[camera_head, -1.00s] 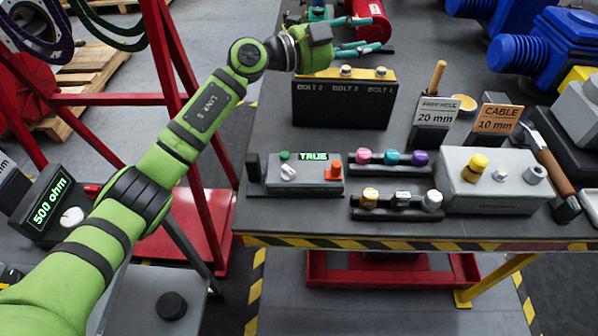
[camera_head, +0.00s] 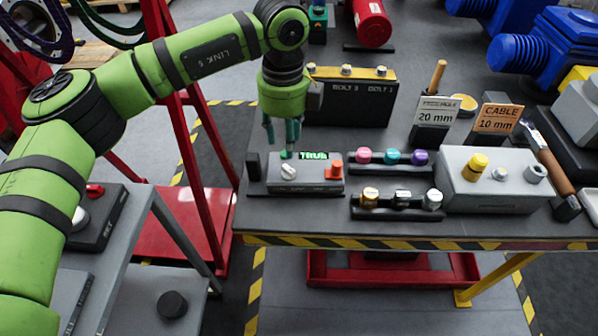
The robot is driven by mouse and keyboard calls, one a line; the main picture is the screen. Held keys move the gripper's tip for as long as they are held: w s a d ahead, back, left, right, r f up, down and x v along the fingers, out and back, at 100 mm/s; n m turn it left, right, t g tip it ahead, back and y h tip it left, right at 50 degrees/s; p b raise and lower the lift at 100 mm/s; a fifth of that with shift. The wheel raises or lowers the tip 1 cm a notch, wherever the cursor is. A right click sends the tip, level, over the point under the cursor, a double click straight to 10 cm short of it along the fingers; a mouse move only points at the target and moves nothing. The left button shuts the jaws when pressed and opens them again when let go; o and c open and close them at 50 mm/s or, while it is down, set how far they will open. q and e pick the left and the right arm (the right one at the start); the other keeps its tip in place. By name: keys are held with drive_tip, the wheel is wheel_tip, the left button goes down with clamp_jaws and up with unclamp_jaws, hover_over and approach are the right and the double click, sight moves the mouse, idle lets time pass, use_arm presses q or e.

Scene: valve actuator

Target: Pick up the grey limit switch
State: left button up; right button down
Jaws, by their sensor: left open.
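My left gripper (camera_head: 281,146) is open and points down, its teal fingers over the back left part of a grey box (camera_head: 312,186) with a lit "TRUE" display, a whitish knob and an orange-red block. I see nothing between the fingers; whether they touch the box is unclear. A larger grey box (camera_head: 455,204) with a yellow knob stands to the right. No label shows which grey thing is the limit switch. My right gripper is not in view.
Two dark holders with coloured knobs (camera_head: 392,168) and metallic knobs (camera_head: 403,207) stand between the boxes. A black bolt box (camera_head: 346,104) with a yellow top stands just behind. A hammer (camera_head: 550,165) leans at the right. The striped table edge (camera_head: 380,244) runs in front.

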sight(288, 168)
use_arm(q)
wheel_tip(288, 168, down, 8)
drive_tip(key=shift+s+d+f, duration=0.1)
drive_tip(key=shift+d, duration=0.05)
clamp_jaws()
idle(0.3)
